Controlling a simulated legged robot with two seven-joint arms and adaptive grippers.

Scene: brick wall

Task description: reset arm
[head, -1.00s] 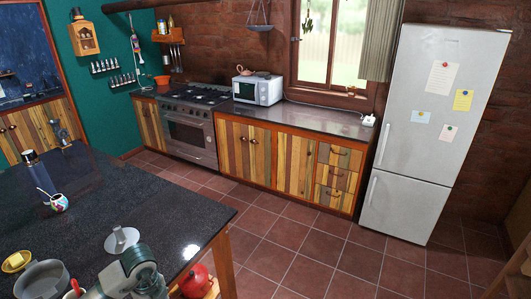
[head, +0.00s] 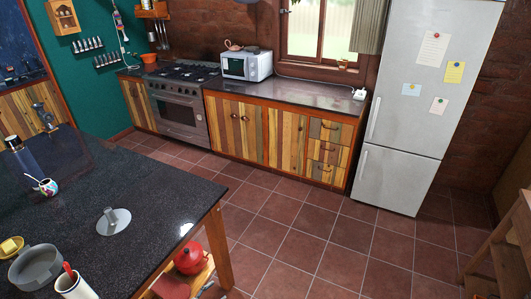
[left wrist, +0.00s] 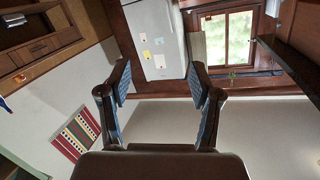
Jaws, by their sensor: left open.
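My left gripper (left wrist: 158,84) shows in the left wrist view. Its two dark fingers with blue pads stand wide apart, with nothing between them. Beyond the fingers are the fridge (left wrist: 155,35) and the window (left wrist: 229,38). I see no gripper or arm in the head view at this moment, and my right gripper is in neither view.
Tiled floor (head: 300,235) lies open toward the fridge (head: 425,105).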

